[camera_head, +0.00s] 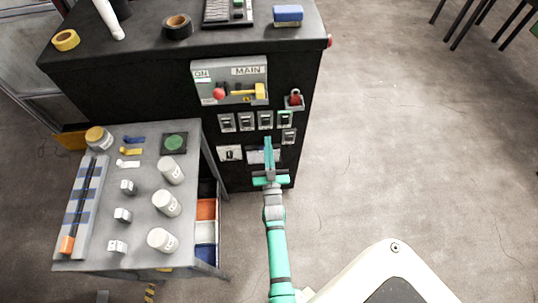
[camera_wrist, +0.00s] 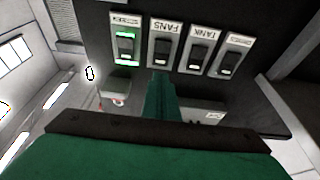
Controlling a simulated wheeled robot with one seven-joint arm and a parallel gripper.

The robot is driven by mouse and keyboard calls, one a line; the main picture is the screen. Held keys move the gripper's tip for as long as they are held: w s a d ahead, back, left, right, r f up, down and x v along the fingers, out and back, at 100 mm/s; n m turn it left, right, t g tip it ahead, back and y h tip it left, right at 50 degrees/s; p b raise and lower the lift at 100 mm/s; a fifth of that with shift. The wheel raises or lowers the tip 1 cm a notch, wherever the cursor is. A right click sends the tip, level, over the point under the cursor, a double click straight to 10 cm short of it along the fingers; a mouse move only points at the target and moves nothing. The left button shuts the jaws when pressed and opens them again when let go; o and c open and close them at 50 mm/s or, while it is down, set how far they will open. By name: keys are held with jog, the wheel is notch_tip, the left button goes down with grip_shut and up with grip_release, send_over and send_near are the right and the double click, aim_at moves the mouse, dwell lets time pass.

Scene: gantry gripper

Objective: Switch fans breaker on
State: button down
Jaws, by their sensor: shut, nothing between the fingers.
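The FANS breaker (camera_wrist: 165,48) is a small light plate with a dark rocker, second from the left in the wrist view. No lit lamp shows on it. In the head view, it appears to be the third breaker (camera_head: 265,119) from the left in the row, with its label too small to read. My green gripper (camera_head: 268,141) is shut and empty, pointing at the cabinet front just below that row. In the wrist view its fingertips (camera_wrist: 160,77) overlap the area at the FANS breaker's lower edge; whether they touch it I cannot tell.
A neighbouring breaker (camera_wrist: 125,45) has green lights. The TANK breaker (camera_wrist: 196,50) is on the other side.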

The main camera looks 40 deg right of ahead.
aim_at(265, 118)
jog(key=x, duration=0.5)
jog(key=shift+w+r, duration=0.1)
jog(key=shift+w, duration=0.2)
jog(key=shift+w+d+r, duration=0.2)
jog(key=shift+w+d, duration=0.25)
jog(key=shift+w+d+r, duration=0.15)
jog(key=shift+w+r, duration=0.05)
jog(key=shift+w, duration=0.1)
jog(key=s+a, duration=0.7)
jog(key=s, duration=0.5)
jog(key=shift+a, duration=0.15)
